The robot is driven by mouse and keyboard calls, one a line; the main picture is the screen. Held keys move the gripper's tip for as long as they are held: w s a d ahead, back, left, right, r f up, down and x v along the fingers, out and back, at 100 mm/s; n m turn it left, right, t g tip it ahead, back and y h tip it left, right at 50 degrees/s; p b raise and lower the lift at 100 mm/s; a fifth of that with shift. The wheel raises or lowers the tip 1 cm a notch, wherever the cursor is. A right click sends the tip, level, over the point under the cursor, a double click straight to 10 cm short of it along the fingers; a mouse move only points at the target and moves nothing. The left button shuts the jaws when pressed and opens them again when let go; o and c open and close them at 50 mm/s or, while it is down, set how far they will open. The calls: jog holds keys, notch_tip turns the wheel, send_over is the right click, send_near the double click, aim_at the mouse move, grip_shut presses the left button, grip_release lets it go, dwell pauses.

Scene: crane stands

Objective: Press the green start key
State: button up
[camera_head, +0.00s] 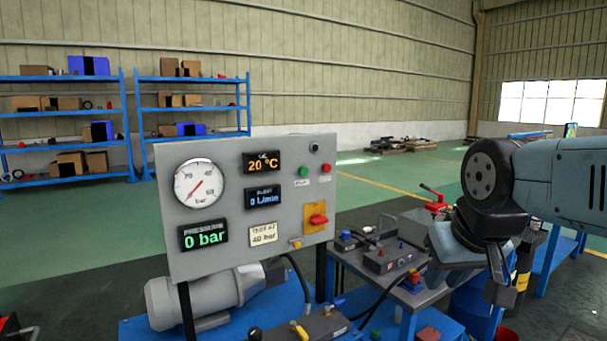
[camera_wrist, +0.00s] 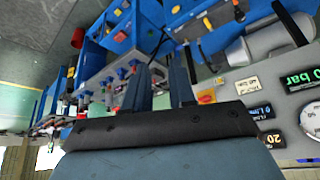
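The green start key (camera_head: 303,171) is a small round green button at the upper right of a grey control panel (camera_head: 225,161). A red button (camera_head: 325,168) sits just right of it. In the wrist view the panel appears turned over at the right, and I cannot make out the green key there. My gripper (camera_wrist: 158,88) shows two dark fingers with a gap between them, open and empty. In the head view my arm is at the right, well apart from the panel, and the fingers are mostly hidden.
The panel carries a pressure gauge (camera_head: 200,184), a display reading 0 bar (camera_head: 203,235) and a red switch on an orange plate (camera_head: 316,218). A grey motor (camera_head: 205,297) sits below. A bench with boxes and hoses (camera_head: 385,262) stands between panel and arm.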

grip_shut()
dwell(1.4)
